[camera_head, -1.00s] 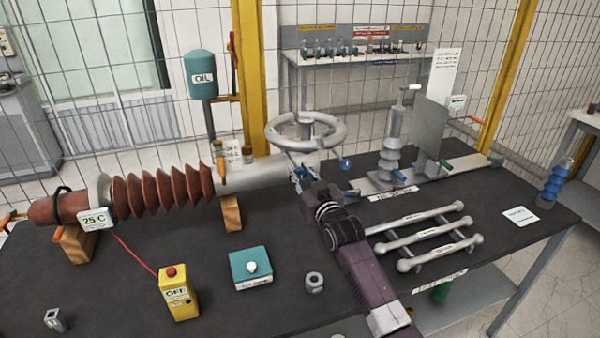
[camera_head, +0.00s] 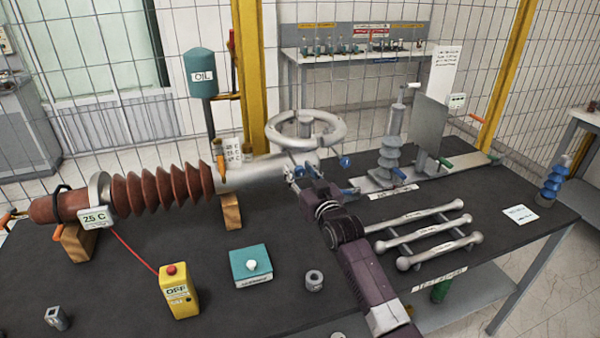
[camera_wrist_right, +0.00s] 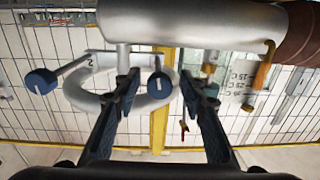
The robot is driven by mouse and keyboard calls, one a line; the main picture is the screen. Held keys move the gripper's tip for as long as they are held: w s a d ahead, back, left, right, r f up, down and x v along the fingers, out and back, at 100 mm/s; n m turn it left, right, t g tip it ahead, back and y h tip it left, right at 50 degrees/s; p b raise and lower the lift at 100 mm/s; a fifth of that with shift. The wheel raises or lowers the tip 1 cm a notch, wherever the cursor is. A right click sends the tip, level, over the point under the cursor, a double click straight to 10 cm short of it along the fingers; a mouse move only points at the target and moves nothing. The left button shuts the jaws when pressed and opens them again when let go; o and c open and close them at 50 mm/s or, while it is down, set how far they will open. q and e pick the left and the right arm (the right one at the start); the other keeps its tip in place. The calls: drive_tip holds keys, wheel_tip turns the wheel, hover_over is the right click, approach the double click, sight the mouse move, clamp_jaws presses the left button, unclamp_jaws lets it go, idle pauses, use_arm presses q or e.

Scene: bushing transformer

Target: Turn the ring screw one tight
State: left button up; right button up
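The large silver ring (camera_head: 340,130) stands at the end of the grey cylinder (camera_head: 255,172). In the wrist view the ring (camera_wrist_right: 75,98) appears below the cylinder (camera_wrist_right: 200,22). A blue-knobbed screw (camera_wrist_right: 158,85) shows between the fingertips of my right gripper (camera_wrist_right: 158,82). The fingers are open with visible room on both sides of the knob. A second blue-knobbed screw (camera_wrist_right: 40,82) sticks out to the left, near a plate marked 2 (camera_wrist_right: 90,62); it shows right of the gripper in the head view (camera_head: 345,162). My right gripper (camera_head: 300,171) partly hides the nearer screw there. My left gripper is not in view.
The brown ribbed insulator (camera_head: 160,187) lies left of the cylinder. Silver rods (camera_head: 420,235) lie right of my right arm. A yellow button box (camera_head: 178,292), a teal box (camera_head: 251,265) and a nut (camera_head: 314,280) are on the dark table, with clear surface between them.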

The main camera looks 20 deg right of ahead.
drive_tip(key=s, duration=1.2)
drive_tip(key=shift+d, duration=0.45)
